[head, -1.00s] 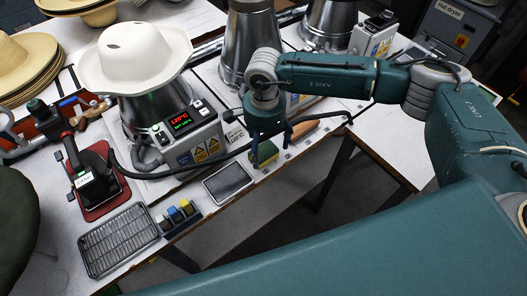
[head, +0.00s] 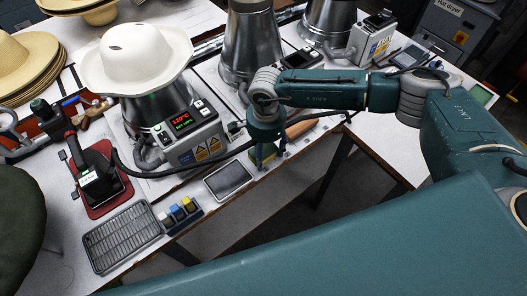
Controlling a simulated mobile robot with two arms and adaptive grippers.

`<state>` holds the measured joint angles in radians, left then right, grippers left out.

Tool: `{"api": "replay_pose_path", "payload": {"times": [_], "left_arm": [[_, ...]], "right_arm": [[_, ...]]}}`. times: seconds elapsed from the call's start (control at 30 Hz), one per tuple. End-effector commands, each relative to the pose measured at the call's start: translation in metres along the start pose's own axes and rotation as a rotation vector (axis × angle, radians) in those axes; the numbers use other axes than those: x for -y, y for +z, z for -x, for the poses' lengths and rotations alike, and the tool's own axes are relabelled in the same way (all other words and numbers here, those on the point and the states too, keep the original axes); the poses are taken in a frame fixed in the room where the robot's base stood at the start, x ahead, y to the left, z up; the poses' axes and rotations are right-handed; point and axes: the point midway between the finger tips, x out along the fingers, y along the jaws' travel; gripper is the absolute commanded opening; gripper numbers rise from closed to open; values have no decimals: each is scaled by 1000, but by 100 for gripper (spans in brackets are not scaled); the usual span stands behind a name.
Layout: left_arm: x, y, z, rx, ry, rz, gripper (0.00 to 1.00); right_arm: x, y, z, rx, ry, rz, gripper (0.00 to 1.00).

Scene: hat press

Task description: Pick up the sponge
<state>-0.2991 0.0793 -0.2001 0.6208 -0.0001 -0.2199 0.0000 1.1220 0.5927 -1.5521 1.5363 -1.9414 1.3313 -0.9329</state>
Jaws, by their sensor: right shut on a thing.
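The sponge (head: 265,155) is a small block with yellow and green faces at the front edge of the white table, in the middle of the head view. My right gripper (head: 267,146) comes down over it from above, with its fingers on both sides of the sponge and shut on it. The gripper hides the sponge's upper part. I cannot tell whether the sponge still touches the table. My left gripper is not in view.
A hat press (head: 195,137) with a white hat (head: 137,58) stands left of the gripper. A black cable runs past the sponge. A grey-screened tray (head: 229,180), a wire rack (head: 122,237) and small coloured bottles (head: 180,211) lie along the front edge. A wooden-handled tool (head: 300,129) lies right.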

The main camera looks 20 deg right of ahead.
Motion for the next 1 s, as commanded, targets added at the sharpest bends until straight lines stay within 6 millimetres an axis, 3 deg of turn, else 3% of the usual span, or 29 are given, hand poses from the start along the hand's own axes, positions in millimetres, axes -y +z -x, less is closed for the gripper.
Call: {"api": "replay_pose_path", "payload": {"times": [0.27, 0.47, 0.8, 1.0], "left_arm": [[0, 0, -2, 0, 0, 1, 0], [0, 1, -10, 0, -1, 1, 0], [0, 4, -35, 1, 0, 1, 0], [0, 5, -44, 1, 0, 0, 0]], "right_arm": [[1, 0, 6, 1, -3, -1, 51], [1, 0, 32, 0, -5, 1, 51], [2, 0, 126, -1, -8, 0, 51], [1, 0, 172, -1, -5, 2, 51]]}}
